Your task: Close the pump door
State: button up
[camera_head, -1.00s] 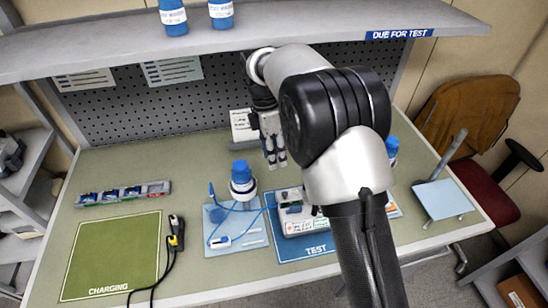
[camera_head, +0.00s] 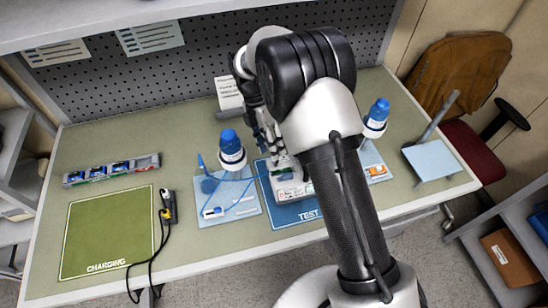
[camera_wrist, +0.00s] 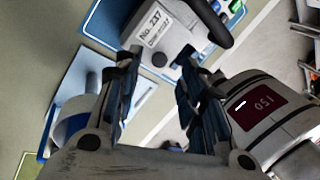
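The white pump (camera_head: 292,188) stands on the blue TEST mat (camera_head: 300,213), partly hidden behind my arm in the head view. In the wrist view the pump (camera_wrist: 165,28) shows a "No. 237" label and a dark, curved handle-like part. I cannot make out its door clearly in either view. My gripper (camera_head: 272,142) is over the back of the pump in the head view. In the wrist view my gripper (camera_wrist: 155,78) has its two dark fingers spread apart with nothing between them. The fingertips are near the pump's labelled face; I cannot tell whether they touch it.
A blue-capped bottle (camera_head: 232,148) and a pale tray (camera_head: 238,209) with blue tubing are left of the pump. Another bottle (camera_head: 375,118) is to the right. A green CHARGING mat (camera_head: 105,235) and black cable (camera_head: 160,245) lie farther left.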

aim_at(280, 160)
jog(key=shift+x, duration=2.15)
jog(key=shift+c, duration=0.3)
grip_shut()
